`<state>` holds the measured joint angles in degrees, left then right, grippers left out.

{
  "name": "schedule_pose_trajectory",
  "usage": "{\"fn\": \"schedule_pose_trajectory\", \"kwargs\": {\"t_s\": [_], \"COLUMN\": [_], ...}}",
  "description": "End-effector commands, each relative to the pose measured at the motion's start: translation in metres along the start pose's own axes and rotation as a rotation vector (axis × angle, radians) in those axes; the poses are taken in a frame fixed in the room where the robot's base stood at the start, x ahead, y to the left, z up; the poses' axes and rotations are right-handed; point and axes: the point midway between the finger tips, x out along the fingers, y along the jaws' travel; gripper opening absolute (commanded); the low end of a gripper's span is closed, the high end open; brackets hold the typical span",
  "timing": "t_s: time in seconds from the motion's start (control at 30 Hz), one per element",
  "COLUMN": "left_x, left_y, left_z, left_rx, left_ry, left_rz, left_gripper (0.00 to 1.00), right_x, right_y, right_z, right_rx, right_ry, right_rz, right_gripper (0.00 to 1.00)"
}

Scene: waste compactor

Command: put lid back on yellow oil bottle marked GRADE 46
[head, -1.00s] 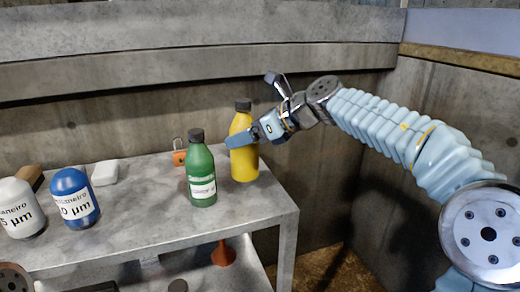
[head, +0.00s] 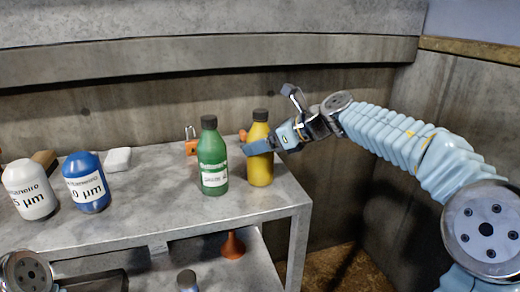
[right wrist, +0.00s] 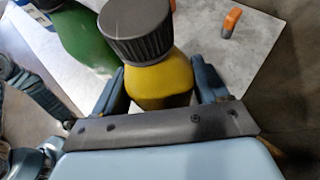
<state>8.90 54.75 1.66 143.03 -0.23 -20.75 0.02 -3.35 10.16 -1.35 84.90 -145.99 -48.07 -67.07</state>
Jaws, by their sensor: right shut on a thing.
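The yellow bottle (head: 259,170) stands on the grey table near its right end. A dark ribbed lid (head: 260,115) sits on its neck, and the lid (right wrist: 137,27) also shows from above in the right wrist view. No marking on the yellow bottle is readable. My right gripper (head: 262,146) reaches in from the right and is shut around the bottle's upper body, below the lid. In the right wrist view its fingers flank the yellow body (right wrist: 160,82). My left gripper is out of the picture.
A green bottle (head: 212,165) with a dark lid stands close left of the yellow one. Blue (head: 86,182) and white (head: 29,190) bottles, an orange padlock (head: 191,142) and a white block (head: 117,159) are farther left. An orange funnel (head: 233,245) sits below. Concrete walls stand behind and right.

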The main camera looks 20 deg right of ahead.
Motion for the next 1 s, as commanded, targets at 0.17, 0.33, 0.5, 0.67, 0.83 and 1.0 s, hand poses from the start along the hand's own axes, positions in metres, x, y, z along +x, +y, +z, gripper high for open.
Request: {"fn": "schedule_pose_trajectory", "kwargs": {"t_s": [0.17, 0.33, 0.5, 0.67, 0.83, 1.0], "left_x": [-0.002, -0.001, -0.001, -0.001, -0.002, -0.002], "left_y": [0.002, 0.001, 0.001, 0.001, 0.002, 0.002], "left_z": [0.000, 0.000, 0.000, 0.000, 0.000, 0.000], "left_rx": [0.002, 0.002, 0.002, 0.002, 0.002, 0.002], "left_ry": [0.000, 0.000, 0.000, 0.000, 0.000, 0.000], "left_rz": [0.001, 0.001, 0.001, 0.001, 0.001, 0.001], "left_gripper": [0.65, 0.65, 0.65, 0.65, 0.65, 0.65], "right_x": [-0.001, 0.000, 0.000, 0.000, -0.009, -0.041], "right_y": [0.000, 0.000, 0.000, 0.000, 0.000, -0.001], "right_z": [0.001, -0.002, -0.001, -0.001, 0.001, 0.001], "right_rx": [0.001, 0.001, 0.001, 0.001, 0.001, 0.000], "right_ry": [0.002, 0.004, 0.003, 0.003, 0.002, 0.001], "right_rz": [0.000, 0.001, 0.001, 0.001, 0.000, -0.002], "right_gripper": [0.00, 0.80, 1.00, 1.00, 1.00, 1.00]}}
